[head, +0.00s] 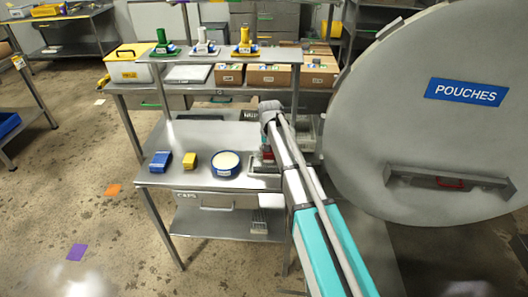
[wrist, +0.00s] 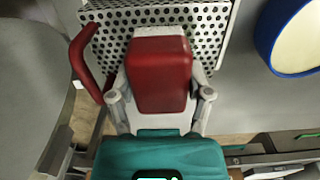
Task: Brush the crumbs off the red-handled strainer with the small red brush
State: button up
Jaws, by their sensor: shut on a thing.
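The strainer (wrist: 207,18) is a grey perforated metal piece in the wrist view, with a red looped handle (wrist: 84,62) at its left. In the head view, part of the strainer (head: 262,171) seems to show near the bench's front edge, mostly behind my arm. My gripper (wrist: 160,98) is shut on the small red brush (wrist: 160,68), one finger on each side of it. The brush is over the strainer's near part and hides some of it. I cannot make out any crumbs on the visible holes.
A round blue tub (head: 227,171) with pale contents stands left of the strainer. A yellow block (head: 190,161) and a blue box (head: 160,162) are further left on the steel bench (head: 190,140). A large round door marked POUCHES (head: 430,120) rises close on the right.

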aim_at(255, 158)
jog(key=shift+s+d+f, duration=0.1)
jog(key=shift+d, duration=1)
jog(key=shift+a+r, duration=0.2)
jog(key=shift+a, duration=1.75)
jog(key=shift+a, duration=0.2)
jog(key=shift+w+a+f, duration=0.1)
jog(key=shift+a, duration=0.8)
jog(key=shift+w+a+f, duration=0.1)
jog(key=shift+a, duration=0.8)
jog(key=shift+r, duration=0.1)
